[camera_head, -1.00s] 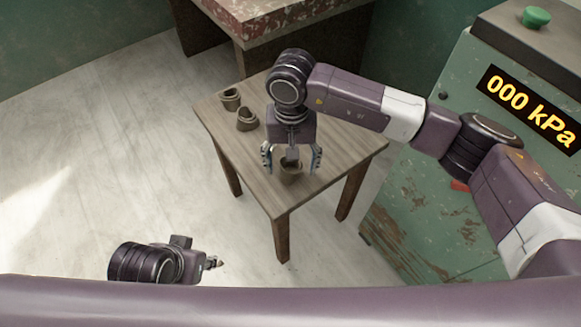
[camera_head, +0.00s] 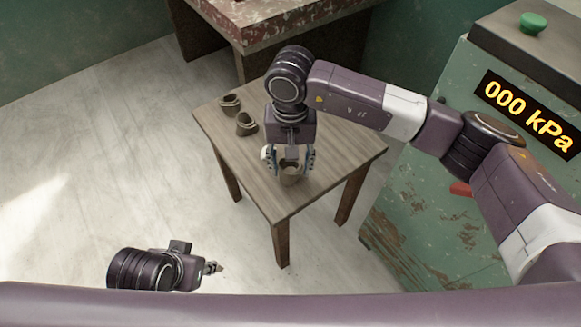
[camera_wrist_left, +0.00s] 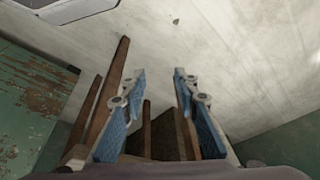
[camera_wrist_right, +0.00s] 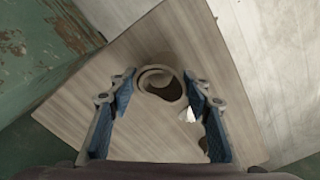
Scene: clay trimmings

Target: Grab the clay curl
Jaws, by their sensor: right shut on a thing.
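Three brown clay curls are on the small wooden table (camera_head: 335,145). The nearest clay curl (camera_head: 289,175) is between the fingers of my right gripper (camera_head: 290,165), which points down and is shut on it. In the right wrist view the rolled, hollow curl (camera_wrist_right: 163,84) shows between the fingertips (camera_wrist_right: 158,88). The other curls, one at the far left corner (camera_head: 230,104) and one nearer (camera_head: 246,125), stand apart from the gripper. My left gripper (camera_head: 213,268) is low at the left, away from the table; in the left wrist view its fingers (camera_wrist_left: 160,75) are apart and empty.
A green machine (camera_head: 430,220) with a "000 kPa" display (camera_head: 528,110) and a green button (camera_head: 534,22) stands right of the table. A red, worn-topped bench (camera_head: 270,20) stands behind. The floor at left is clear.

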